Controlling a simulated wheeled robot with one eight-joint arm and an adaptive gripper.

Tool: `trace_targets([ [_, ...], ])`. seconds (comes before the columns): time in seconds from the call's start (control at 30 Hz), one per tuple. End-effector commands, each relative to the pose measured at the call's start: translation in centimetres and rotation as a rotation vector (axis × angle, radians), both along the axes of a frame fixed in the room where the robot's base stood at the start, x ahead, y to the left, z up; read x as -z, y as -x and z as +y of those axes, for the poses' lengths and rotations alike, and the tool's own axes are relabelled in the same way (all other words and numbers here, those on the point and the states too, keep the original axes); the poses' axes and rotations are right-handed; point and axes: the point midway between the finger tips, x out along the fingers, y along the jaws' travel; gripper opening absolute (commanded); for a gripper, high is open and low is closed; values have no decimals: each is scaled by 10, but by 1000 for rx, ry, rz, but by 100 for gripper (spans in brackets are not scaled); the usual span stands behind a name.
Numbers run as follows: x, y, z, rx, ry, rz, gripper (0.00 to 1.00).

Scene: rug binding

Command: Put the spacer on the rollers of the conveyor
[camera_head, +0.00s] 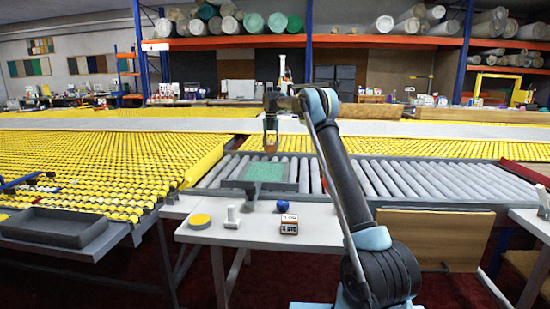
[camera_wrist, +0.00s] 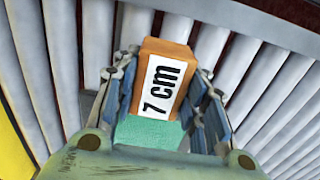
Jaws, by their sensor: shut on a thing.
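My gripper (camera_head: 270,138) is shut on an orange-brown block, the spacer (camera_head: 271,148), and hangs above the grey rollers of the conveyor (camera_head: 395,178). In the wrist view the spacer (camera_wrist: 163,88) sits between the two fingers (camera_wrist: 164,78), with its white "7 cm" label facing the camera. Rollers (camera_wrist: 215,45) show behind and on both sides of it. I cannot tell the exact gap between the spacer and the rollers.
A grey tray with a green bottom (camera_head: 265,172) lies on the rollers, nearer than the gripper. A white table (camera_head: 330,236) in front holds a yellow disc (camera_head: 200,220), a white object (camera_head: 232,217), a blue ball (camera_head: 282,205) and a labelled block (camera_head: 289,225). Rollers at right are bare.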

Motion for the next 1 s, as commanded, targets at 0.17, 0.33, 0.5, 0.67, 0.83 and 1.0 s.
trace_targets([
  [0.17, 11, 0, 0, 0, 0, 0, 15],
  [0.33, 34, 0, 0, 1, 0, 0, 15],
  [0.5, 44, 0, 0, 1, 0, 0, 15],
  [0.67, 44, 0, 0, 1, 0, 0, 15],
  [0.83, 46, 0, -1, 1, 0, 0, 51],
  [1.0, 46, 0, -1, 1, 0, 0, 60],
])
